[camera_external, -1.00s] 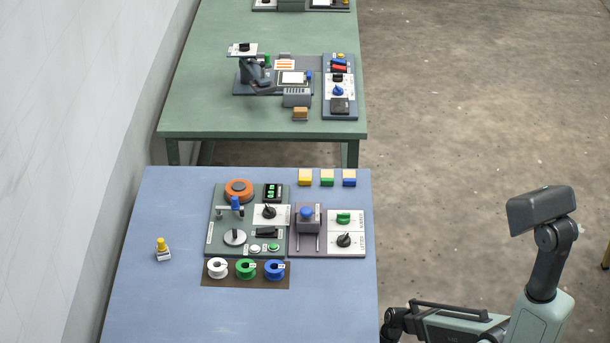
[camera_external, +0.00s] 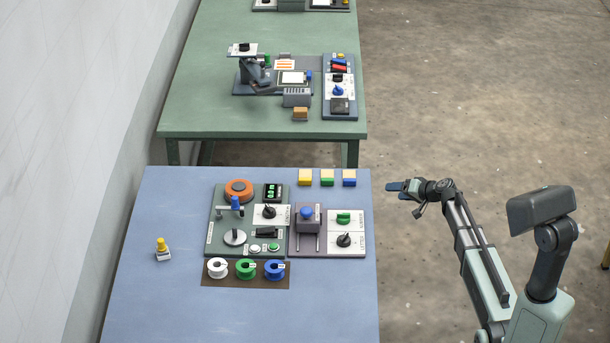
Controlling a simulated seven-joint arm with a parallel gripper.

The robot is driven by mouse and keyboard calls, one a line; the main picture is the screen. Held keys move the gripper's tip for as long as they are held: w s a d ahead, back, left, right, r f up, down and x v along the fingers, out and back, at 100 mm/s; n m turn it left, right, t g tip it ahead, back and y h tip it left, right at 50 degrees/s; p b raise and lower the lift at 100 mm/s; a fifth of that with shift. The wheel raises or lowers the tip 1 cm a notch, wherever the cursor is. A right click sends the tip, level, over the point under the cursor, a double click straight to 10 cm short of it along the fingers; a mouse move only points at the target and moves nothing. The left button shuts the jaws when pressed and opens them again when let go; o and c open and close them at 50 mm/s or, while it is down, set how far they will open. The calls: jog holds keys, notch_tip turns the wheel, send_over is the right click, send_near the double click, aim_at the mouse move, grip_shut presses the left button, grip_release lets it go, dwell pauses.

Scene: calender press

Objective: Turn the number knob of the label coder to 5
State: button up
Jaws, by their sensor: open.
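The label coder is probably the right-hand unit on the blue table: a purple-grey press block with a blue top (camera_external: 307,212) beside a white plate (camera_external: 360,229). The plate carries a green knob (camera_external: 343,218) at the back and a black knob (camera_external: 344,240) at the front. Another black knob (camera_external: 269,211) sits on a white dial on the left panel. The small lettering and knob settings are too small to read. My gripper (camera_external: 397,190) is open and empty, in the air to the right of the unit, near the table's right edge. It touches nothing.
The left panel has an orange disc (camera_external: 239,190) and a blue-topped lever (camera_external: 236,204). White, green (camera_external: 246,268) and blue spools lie in front. The table's front is clear. A green table (camera_external: 210,110) stands behind.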

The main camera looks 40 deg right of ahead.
notch_tip(320, 180, up, 7)
jog(key=w+a+n, duration=0.1)
jog(key=n, duration=0.2)
notch_tip(320, 180, up, 17)
jog(key=n+g+y, duration=0.2)
jog(key=n+g, duration=0.7)
jog(key=n, duration=0.6)
send_over(344, 214)
jog(key=s+d, duration=0.4)
jog(key=x, duration=1.3)
jog(key=shift+s+d+f, duration=0.1)
jog(key=shift+d+f, duration=0.15)
jog(key=shift+f, duration=0.1)
jog(key=c, duration=1)
